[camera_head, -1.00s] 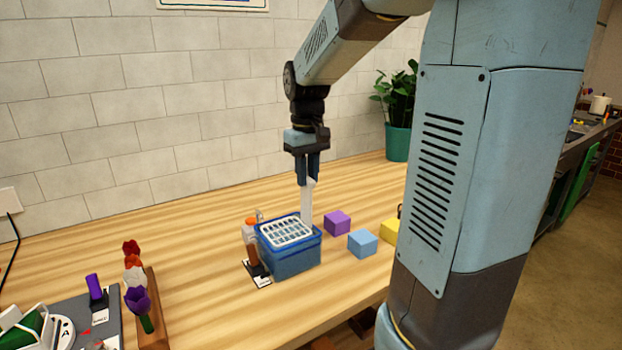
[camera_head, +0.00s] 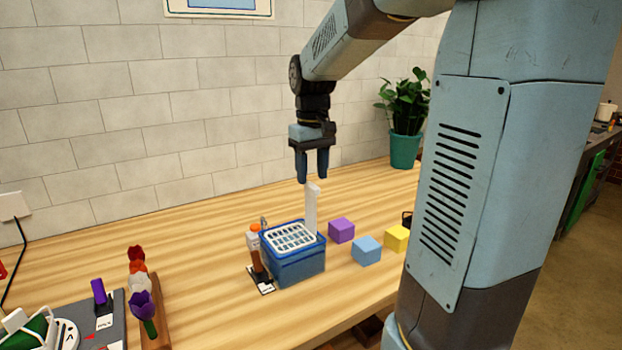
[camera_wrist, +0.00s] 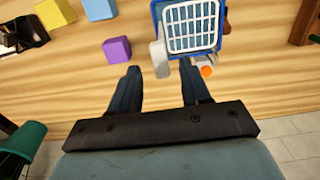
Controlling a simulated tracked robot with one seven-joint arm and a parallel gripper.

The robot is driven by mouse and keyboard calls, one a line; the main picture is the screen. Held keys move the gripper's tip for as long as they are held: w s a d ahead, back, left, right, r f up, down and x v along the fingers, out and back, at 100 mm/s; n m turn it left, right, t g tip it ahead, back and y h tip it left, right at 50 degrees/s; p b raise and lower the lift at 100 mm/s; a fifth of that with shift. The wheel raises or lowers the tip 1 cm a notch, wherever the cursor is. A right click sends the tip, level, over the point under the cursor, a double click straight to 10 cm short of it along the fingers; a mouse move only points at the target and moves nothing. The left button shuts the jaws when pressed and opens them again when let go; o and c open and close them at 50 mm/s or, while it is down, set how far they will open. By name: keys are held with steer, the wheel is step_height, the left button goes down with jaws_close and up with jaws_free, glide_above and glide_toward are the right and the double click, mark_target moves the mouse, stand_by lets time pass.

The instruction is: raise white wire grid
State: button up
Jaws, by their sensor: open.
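The white wire grid (camera_head: 290,237) lies in the top of a blue bin (camera_head: 301,268) on the wooden table. Its white upright handle (camera_head: 312,207) rises at the bin's right back corner. In the wrist view the grid (camera_wrist: 191,27) sits at the top, inside the bin's blue rim (camera_wrist: 157,14), and the handle (camera_wrist: 159,60) is seen nearly end-on. My gripper (camera_head: 312,181) is open and empty, just above the handle's top. In the wrist view the fingers (camera_wrist: 160,80) are spread apart, with the handle beyond them, between their lines.
A purple cube (camera_head: 341,230), a blue cube (camera_head: 366,249) and a yellow cube (camera_head: 396,238) stand right of the bin. An orange-capped bottle (camera_head: 254,239) stands close at its left. A potted plant (camera_head: 405,120) is at the back.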

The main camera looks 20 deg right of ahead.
step_height(320, 180, up, 12)
steer(key=shift+f, duration=0.25)
stand_by(0.5)
steer(key=s+a+f+m+t, duration=0.1)
steer(key=s+f+t, duration=0.1)
steer(key=s+f, duration=0.3)
steer(key=s+a+f+t, duration=0.2)
steer(key=s+f, duration=0.3)
steer(key=s, duration=0.9)
steer(key=shift+a+m+t, duration=0.2)
steer(key=shift+m+t, duration=0.2)
steer(key=shift+t, duration=0.4)
stand_by(0.4)
steer(key=shift+c, duration=0.4)
